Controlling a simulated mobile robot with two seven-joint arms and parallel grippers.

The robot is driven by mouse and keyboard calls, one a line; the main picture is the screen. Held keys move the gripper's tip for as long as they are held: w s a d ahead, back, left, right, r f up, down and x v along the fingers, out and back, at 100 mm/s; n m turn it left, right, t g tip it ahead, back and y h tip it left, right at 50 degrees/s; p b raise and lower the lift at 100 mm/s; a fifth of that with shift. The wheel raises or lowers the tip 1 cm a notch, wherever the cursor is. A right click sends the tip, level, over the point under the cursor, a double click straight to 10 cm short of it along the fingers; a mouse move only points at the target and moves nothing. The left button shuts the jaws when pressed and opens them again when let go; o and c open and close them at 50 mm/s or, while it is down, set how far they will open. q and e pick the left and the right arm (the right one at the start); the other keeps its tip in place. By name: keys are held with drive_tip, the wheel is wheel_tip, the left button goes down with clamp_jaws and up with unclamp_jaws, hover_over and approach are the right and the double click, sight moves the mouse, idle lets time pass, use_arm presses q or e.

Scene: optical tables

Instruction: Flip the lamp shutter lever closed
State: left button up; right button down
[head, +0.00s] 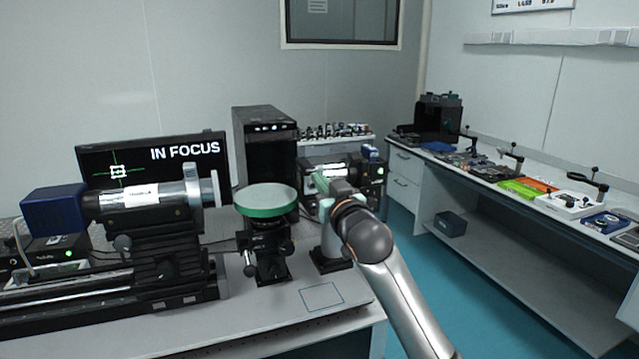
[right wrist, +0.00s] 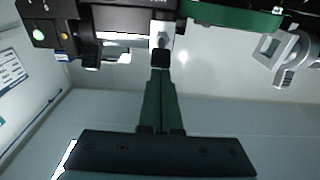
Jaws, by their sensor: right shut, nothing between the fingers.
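The lamp (head: 371,180) is a black housing with lit spots, behind my right gripper in the head view. Its dark body also shows at the top left of the right wrist view (right wrist: 50,12). My right gripper (head: 328,201) is shut and empty in front of the lamp. In the right wrist view its dark fingertips (right wrist: 160,60) are together, just below a small pale lever-like piece (right wrist: 162,34) under the black housing. I cannot tell whether they touch it. The lever is hidden in the head view. My left gripper is not in view.
A round green-rimmed disc (head: 266,200) on a black mount stands left of my right gripper. A silver tube instrument (head: 150,194) lies further left. The monitor (head: 185,149) behind reads "IN FOCUS". A marked square (head: 321,297) on the table's front is clear.

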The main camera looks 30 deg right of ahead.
use_arm(q)
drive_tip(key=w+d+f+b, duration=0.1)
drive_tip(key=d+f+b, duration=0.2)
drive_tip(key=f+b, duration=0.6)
drive_tip(key=b, duration=0.4)
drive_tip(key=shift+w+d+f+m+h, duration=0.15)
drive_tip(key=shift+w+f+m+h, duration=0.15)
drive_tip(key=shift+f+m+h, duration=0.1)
use_arm(e)
drive_tip(key=f+t, duration=0.1)
drive_tip(key=t, duration=0.1)
drive_tip(key=s+f+t, duration=0.1)
drive_tip(key=f+t, duration=0.1)
drive_tip(key=t, duration=0.1)
drive_tip(key=shift+a+f+h, duration=0.1)
drive_tip(key=shift+f+h, duration=0.05)
drive_tip(key=shift+h, duration=0.25)
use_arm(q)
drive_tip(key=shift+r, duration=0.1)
